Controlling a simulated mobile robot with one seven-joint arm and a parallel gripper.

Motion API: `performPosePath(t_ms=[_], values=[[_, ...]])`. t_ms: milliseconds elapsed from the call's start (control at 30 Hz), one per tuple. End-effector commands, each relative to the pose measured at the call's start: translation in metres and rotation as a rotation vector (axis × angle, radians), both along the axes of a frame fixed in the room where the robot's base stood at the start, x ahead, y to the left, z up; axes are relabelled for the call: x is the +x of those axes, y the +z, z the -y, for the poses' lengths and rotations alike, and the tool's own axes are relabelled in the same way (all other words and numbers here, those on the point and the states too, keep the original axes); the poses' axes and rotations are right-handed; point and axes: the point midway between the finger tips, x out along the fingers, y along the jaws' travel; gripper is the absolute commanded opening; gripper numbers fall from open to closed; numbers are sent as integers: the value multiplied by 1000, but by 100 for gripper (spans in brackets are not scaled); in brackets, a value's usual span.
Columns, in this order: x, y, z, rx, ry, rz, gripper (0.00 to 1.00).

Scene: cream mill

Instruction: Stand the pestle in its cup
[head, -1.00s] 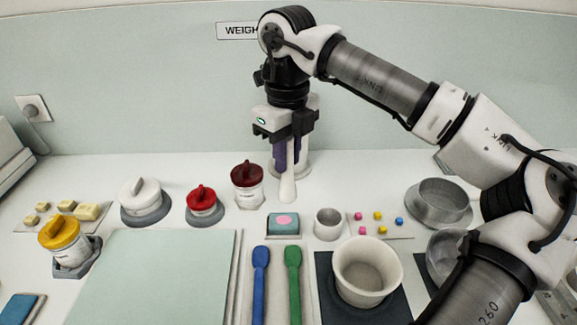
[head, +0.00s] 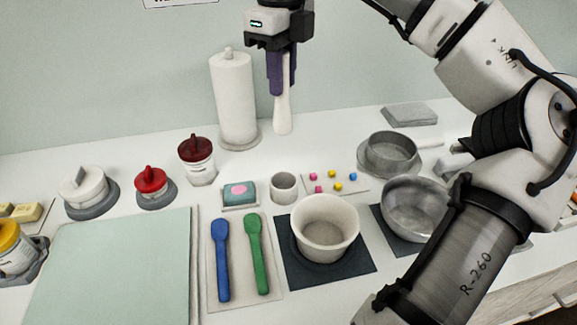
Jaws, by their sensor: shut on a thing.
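My gripper (head: 282,75) is shut on the white pestle (head: 282,112), holding it upright with the thick end down. The purple fingers cover its upper part. The pestle hangs behind the small cup; whether its lower end clears the table is hard to tell. A larger cream mortar (head: 325,228) stands on a dark mat, nearer and to the right of the cup.
A paper roll (head: 235,102) stands just left of the pestle. A teal-and-pink block (head: 239,193) is left of the cup, and a card with small coloured cubes (head: 335,183) is right of it. Metal pans (head: 392,153) stand further right. Blue and green spoons (head: 257,254) lie in front.

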Motion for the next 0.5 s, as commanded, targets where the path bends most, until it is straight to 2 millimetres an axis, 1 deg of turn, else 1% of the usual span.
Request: performPosePath(t_ms=[33, 300, 400, 500], values=[[-1, -14, 1, -2, 0, -5, 0], [-1, -84, 1, 1, 0, -3, 0], [-1, -103, 0, 1, -1, -2, 0], [0, -114, 0, 1, -3, -1, 0]])
